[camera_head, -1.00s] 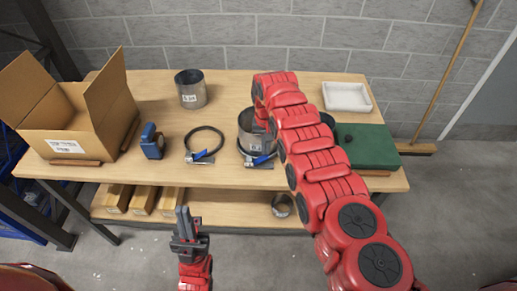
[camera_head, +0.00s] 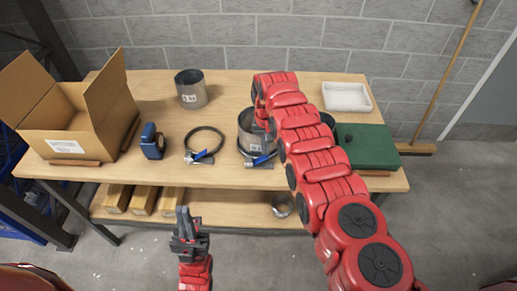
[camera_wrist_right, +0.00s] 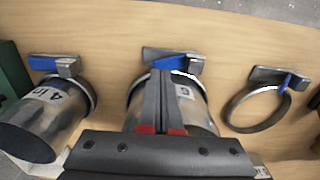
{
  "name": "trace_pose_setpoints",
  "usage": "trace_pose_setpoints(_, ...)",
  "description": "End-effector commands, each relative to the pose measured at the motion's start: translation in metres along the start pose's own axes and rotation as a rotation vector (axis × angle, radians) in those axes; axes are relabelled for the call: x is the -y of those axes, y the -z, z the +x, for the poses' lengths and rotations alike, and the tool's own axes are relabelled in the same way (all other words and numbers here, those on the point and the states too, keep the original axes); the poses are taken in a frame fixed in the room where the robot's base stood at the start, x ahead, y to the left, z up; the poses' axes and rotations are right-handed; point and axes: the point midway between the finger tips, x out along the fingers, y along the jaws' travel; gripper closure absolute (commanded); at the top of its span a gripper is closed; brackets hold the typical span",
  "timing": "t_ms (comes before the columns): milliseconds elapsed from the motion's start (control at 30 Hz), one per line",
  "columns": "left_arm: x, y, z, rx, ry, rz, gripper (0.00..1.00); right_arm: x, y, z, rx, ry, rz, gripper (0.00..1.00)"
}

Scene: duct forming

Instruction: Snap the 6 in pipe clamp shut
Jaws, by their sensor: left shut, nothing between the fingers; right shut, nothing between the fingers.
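The 6 in pipe (camera_head: 246,125) stands on the table, with its clamp around its foot. The clamp's blue lever (camera_head: 264,159) is at the front; in the right wrist view it (camera_wrist_right: 185,65) lies along the grey latch bracket (camera_wrist_right: 152,54). I cannot tell whether the clamp is fully latched. My right gripper (camera_wrist_right: 160,74) is shut and empty, its fingertips in front of this pipe and close beside the lever. Whether they touch is unclear. In the head view my right arm hides part of the pipe. My left gripper (camera_head: 183,212) is shut and empty, in front of the table.
An empty ring clamp (camera_head: 203,153) lies left of the 6 in pipe. The 4 in pipe (camera_wrist_right: 42,118) with its clamp stands on the other side. Another pipe (camera_head: 191,92), blue tape dispenser (camera_head: 152,145), open box (camera_head: 66,125), green case (camera_head: 367,148) and white tray (camera_head: 347,97) are on the table.

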Motion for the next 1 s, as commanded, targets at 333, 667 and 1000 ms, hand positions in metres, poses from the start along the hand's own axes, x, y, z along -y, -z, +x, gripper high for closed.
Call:
trace_pose_setpoints(333, 0.000, 0.000, -0.001, 0.000, 0.000, 0.000, 1.00, 0.000, 0.000, 0.001, 0.000, 0.000, 0.000, 1.00)
trace_pose_setpoints(667, -0.001, -0.002, -0.010, 0.000, 0.000, 0.000, 1.00, 0.000, 0.000, 0.010, 0.000, 0.000, 0.000, 1.00)
trace_pose_setpoints(1000, -0.001, -0.003, -0.020, 0.000, 0.000, 0.000, 1.00, 0.000, 0.000, 0.020, 0.000, 0.000, 0.000, 1.00)
